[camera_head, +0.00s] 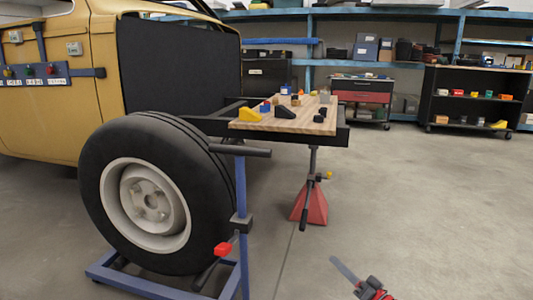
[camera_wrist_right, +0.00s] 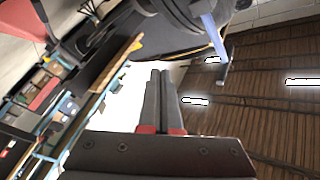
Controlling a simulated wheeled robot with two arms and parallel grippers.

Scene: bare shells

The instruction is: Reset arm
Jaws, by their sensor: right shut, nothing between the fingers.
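My right gripper (camera_head: 336,262) shows at the bottom of the head view, right of centre, in front of bare floor. It has grey fingers and red parts near its base. In the right wrist view its two grey fingers (camera_wrist_right: 160,76) lie side by side, shut, with nothing held between them. My left gripper is in neither view.
A yellow car body (camera_head: 50,130) and a wheel on a blue stand (camera_head: 236,222) are at left. A wooden board (camera_head: 290,122) with small parts is mid-view, a red jack stand (camera_head: 309,205) below. Shelves (camera_head: 475,82) line the back. The right floor is clear.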

